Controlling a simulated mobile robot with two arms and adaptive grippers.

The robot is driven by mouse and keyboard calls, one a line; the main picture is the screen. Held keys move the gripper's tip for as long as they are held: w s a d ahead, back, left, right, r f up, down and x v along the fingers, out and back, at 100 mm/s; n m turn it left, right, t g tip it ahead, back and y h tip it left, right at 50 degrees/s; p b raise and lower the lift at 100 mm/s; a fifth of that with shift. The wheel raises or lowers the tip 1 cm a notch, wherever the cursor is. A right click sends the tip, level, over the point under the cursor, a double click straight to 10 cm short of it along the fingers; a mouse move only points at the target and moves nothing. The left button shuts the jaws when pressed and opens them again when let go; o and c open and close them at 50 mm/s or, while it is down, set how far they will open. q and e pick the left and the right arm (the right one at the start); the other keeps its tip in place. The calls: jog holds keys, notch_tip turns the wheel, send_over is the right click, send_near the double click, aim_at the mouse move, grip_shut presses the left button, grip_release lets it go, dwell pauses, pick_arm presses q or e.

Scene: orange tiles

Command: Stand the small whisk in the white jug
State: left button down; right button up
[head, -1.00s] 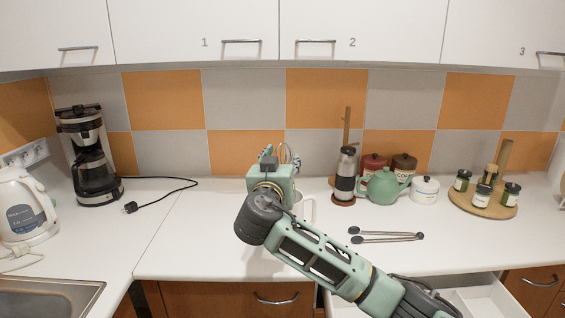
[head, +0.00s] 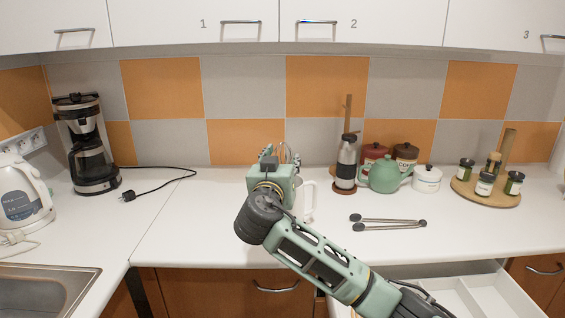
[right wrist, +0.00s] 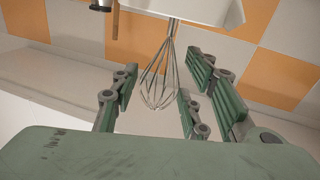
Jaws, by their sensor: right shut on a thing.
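The white jug (head: 308,202) stands on the counter, partly hidden behind my right gripper (head: 276,166). In the right wrist view, part of the jug (right wrist: 190,9) shows at the top edge. The small whisk (right wrist: 160,86) has thin wire loops, which lie between my right gripper's green fingers (right wrist: 163,88). Its shaft end runs toward the jug's rim; whether it is inside the jug is hard to tell. In the head view, the whisk's wires (head: 287,151) show just above the gripper. My right gripper is shut on the whisk. My left gripper is not in view.
Metal tongs (head: 388,222) lie right of the jug. A dark bottle (head: 346,163), green teapot (head: 384,176) and white pot (head: 427,179) stand behind. A round wooden board (head: 487,200) holds several jars. A drawer (head: 470,299) is open at front right.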

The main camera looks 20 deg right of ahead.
jog(key=o, duration=1.2)
jog(key=shift+o, duration=0.2)
jog(key=v, duration=1.2)
jog(key=shift+a+f, duration=0.1)
jog(key=shift+f, duration=0.05)
